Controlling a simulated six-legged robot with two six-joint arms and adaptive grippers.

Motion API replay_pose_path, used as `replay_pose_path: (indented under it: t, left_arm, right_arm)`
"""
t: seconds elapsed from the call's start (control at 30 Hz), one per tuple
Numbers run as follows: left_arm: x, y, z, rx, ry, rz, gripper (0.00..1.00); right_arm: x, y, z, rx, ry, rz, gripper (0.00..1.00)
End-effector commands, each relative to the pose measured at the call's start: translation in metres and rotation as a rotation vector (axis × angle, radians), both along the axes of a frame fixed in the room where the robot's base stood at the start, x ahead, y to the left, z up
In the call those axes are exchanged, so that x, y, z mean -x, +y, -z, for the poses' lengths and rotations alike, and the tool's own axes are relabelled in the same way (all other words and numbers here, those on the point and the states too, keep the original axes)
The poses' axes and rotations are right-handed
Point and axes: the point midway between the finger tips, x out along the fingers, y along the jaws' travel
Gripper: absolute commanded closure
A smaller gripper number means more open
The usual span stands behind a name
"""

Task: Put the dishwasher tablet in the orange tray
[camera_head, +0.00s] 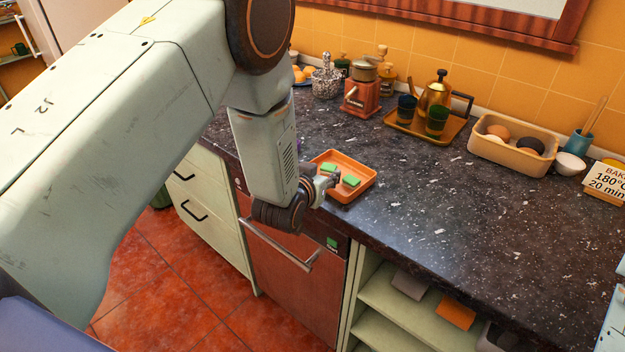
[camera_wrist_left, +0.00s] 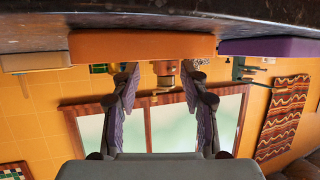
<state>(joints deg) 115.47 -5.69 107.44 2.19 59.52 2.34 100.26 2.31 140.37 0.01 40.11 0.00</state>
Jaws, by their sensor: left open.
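The orange tray (camera_head: 357,192) sits on the dark counter near its front edge, and its side shows in the left wrist view (camera_wrist_left: 140,46). Two small green blocks, which look like dishwasher tablets, lie inside it: one nearer (camera_head: 351,181), one farther (camera_head: 329,168). My left gripper (camera_head: 331,181) is at the tray's left front side, pointing toward it, close to the blocks. In the left wrist view its fingers (camera_wrist_left: 160,80) are spread with nothing between them. The tablets do not show there. My right gripper is out of view.
A purple item (camera_wrist_left: 270,46) is beside the tray, mostly hidden by my arm in the head view. A red grinder (camera_head: 362,98), a tray with cups (camera_head: 404,129) and an egg box (camera_head: 509,153) stand along the wall. The counter right of the orange tray is clear.

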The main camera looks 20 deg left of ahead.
Motion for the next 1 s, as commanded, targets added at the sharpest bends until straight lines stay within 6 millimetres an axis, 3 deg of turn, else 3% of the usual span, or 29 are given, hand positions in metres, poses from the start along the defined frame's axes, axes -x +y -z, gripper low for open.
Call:
replay_pose_path:
  t: [0.4, 0.77, 0.87, 0.97, 1.0]
  left_arm:
    - [0.057, 0.002, -0.024, 0.000, -0.001, -0.001, 0.55]
    - [0.068, 0.003, -0.028, 0.000, -0.001, -0.001, 0.55]
    - [0.075, 0.005, -0.017, -0.001, 0.033, -0.005, 0.55]
    - [0.105, 0.012, 0.020, -0.004, 0.160, -0.019, 0.55]
    - [0.125, 0.016, 0.041, -0.006, 0.238, -0.026, 0.55]
  right_arm:
    - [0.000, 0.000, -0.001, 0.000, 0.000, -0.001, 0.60]
    - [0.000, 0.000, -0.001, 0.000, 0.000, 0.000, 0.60]
    - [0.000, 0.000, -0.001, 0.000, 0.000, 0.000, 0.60]
    - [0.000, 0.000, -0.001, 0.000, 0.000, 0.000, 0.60]
    - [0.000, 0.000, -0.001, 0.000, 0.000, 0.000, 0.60]
